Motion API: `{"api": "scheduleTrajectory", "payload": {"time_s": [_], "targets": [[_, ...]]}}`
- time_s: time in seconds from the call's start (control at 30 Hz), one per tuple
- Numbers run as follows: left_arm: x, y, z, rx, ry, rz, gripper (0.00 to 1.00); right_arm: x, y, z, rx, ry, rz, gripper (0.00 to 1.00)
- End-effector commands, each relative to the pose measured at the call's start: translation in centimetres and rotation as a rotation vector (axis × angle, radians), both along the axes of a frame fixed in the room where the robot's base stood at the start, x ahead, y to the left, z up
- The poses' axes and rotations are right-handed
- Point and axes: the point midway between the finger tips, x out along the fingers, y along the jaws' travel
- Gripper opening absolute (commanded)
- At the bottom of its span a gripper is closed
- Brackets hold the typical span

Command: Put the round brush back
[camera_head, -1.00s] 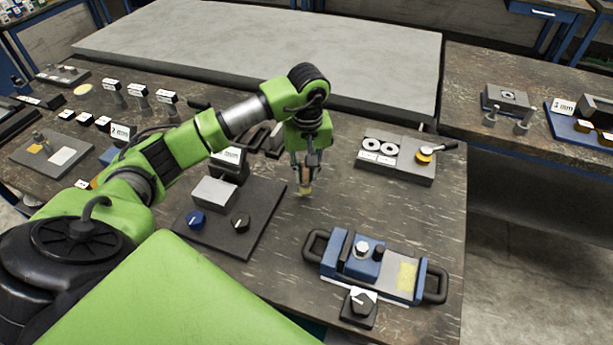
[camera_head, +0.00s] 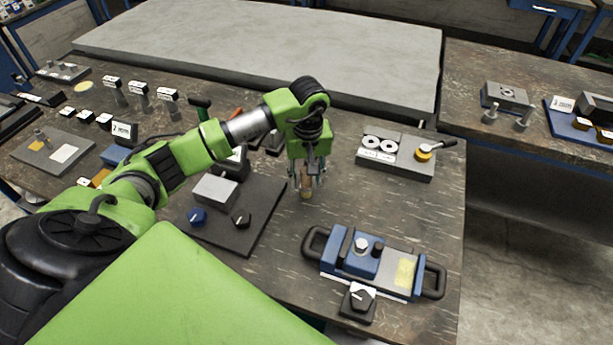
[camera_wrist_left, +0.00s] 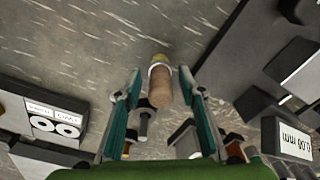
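The round brush (camera_head: 306,191) has a brown wooden handle and a pale band at its lower end. It stands about upright at the bare table top, below my left gripper (camera_head: 307,178). In the left wrist view the brush (camera_wrist_left: 161,84) lies between the two teal finger pads, with a visible gap on each side. My left gripper is open around the handle. The bristles are mostly hidden, and I cannot tell exactly how they meet the table. My right gripper is not in view.
A dark plate (camera_head: 265,225) with knobs lies left of the brush. A blue device with black handles (camera_head: 370,262) is in front, to the right. A grey block with two white rings (camera_head: 398,171) stands behind, to the right. Bare table surrounds the brush.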

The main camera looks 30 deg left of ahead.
Motion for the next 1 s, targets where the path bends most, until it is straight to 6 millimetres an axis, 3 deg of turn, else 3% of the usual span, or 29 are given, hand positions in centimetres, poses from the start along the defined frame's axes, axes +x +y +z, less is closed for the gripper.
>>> {"api": "scheduleTrajectory", "payload": {"time_s": [0.17, 0.63, 0.8, 1.0], "targets": [[0.1, 0.0, 1.1, 0.001, -0.004, -0.001, 0.36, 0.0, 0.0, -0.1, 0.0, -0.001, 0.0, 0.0], [-0.2, -0.4, 10.3, 0.0, -0.004, 0.0, 0.36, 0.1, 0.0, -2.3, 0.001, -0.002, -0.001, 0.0], [-0.3, -0.5, 11.9, -0.001, -0.001, 0.0, 0.36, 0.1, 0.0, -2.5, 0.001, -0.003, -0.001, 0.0], [-0.4, -0.5, 12.3, 0.001, 0.001, 0.001, 0.36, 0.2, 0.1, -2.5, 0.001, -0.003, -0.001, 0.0]]}}
